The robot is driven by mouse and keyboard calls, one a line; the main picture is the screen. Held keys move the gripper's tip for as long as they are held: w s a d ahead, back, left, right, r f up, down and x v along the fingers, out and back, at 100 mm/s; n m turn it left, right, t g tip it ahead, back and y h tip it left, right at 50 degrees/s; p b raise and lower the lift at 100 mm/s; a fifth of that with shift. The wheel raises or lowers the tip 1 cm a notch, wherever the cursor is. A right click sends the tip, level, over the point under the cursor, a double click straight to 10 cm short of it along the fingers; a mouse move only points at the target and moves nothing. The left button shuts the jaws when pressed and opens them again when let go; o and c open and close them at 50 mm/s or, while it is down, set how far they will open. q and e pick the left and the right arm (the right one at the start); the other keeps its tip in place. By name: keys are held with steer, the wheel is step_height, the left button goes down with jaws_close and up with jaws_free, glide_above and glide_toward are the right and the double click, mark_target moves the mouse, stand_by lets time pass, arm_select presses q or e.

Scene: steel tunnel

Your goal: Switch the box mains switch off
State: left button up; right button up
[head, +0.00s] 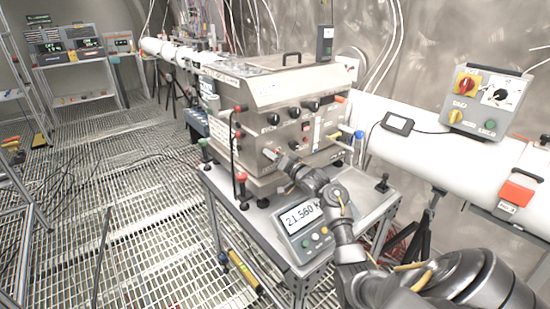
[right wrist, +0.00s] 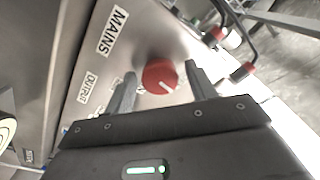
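The steel box (head: 305,84) with knobs and switches on its front stands on a metal cart. In the right wrist view, the mains switch (right wrist: 160,77) is a red round knob with a white line, beside a MAINS label (right wrist: 113,31). The line points to the lower right of that view. My right gripper (head: 274,156) is at the lower left of the box front and hides the knob in the head view. Its two fingers (right wrist: 160,84) are open, one on each side of the knob, with a small gap showing at each side. My left gripper is not in view.
A scale display (head: 305,219) reading 21.560 lies on the cart under my right arm. A grey control box (head: 485,102) with another red knob sits on the white pipe. Grated floor is open at left.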

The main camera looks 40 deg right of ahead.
steer(key=c, duration=0.8)
steer(key=shift+n, duration=0.8)
steer(key=shift+c, duration=0.2)
steer(key=o, duration=1)
steer(key=s+b, duration=0.1)
steer(key=s, duration=0.9)
steer(key=shift+s+a, duration=0.15)
steer(key=shift+s, duration=0.25)
steer(key=shift+w, duration=0.1)
